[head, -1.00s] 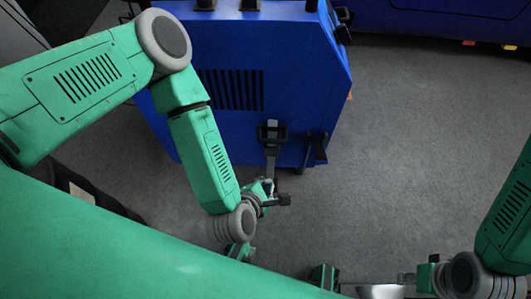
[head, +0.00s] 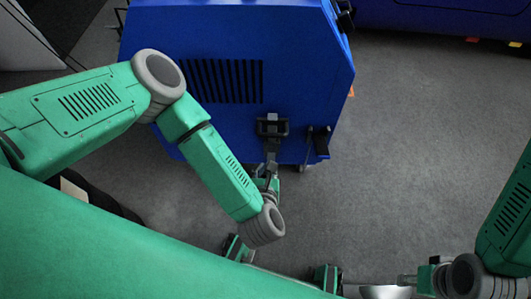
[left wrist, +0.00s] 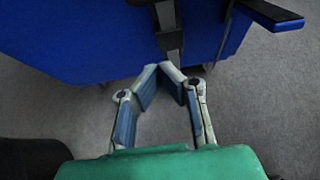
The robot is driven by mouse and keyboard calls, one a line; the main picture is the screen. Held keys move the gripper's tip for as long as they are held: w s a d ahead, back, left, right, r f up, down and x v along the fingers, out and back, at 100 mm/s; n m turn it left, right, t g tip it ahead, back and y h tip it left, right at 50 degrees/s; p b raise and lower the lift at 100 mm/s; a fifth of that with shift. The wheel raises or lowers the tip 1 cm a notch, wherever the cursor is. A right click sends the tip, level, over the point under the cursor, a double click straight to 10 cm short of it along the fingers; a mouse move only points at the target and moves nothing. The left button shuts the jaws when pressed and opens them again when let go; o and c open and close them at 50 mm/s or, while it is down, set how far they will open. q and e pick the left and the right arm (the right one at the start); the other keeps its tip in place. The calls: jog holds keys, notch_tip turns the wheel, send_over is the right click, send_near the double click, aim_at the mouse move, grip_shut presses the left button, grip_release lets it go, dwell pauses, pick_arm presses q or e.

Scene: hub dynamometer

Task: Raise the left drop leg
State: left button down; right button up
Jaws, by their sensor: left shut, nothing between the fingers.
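The blue machine (head: 295,70) stands ahead in the head view. A drop leg (head: 271,147) hangs from a black bracket (head: 272,127) low on its near face, and its lower end is hidden by my left gripper. My left gripper (head: 268,178) is at the leg's lower part. In the left wrist view its fingers (left wrist: 168,70) are shut with their tips together, just below the dark leg (left wrist: 168,22). I cannot tell whether they touch it. My right gripper (head: 406,280) is small at the bottom right, and its jaws cannot be made out.
A black pad with a thin lever (head: 320,143) sits on the machine to the right of the leg; a dark arm shape (left wrist: 270,14) juts out there in the left wrist view. A caster (head: 303,168) is below. The grey floor (head: 410,150) to the right is clear.

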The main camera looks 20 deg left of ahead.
pick_arm(q)
jog(key=w+a+b, duration=0.2)
jog(key=w+b, duration=0.2)
jog(key=w, duration=0.4)
jog(key=shift+w+a+f, duration=0.2)
jog(key=shift+a+f, duration=0.05)
jog(key=shift+f, duration=0.2)
jog(key=shift+r, duration=0.1)
notch_tip(320, 180, up, 9)
jog(key=p, duration=0.7)
jog(key=shift+p, duration=0.3)
jog(key=shift+w, duration=0.1)
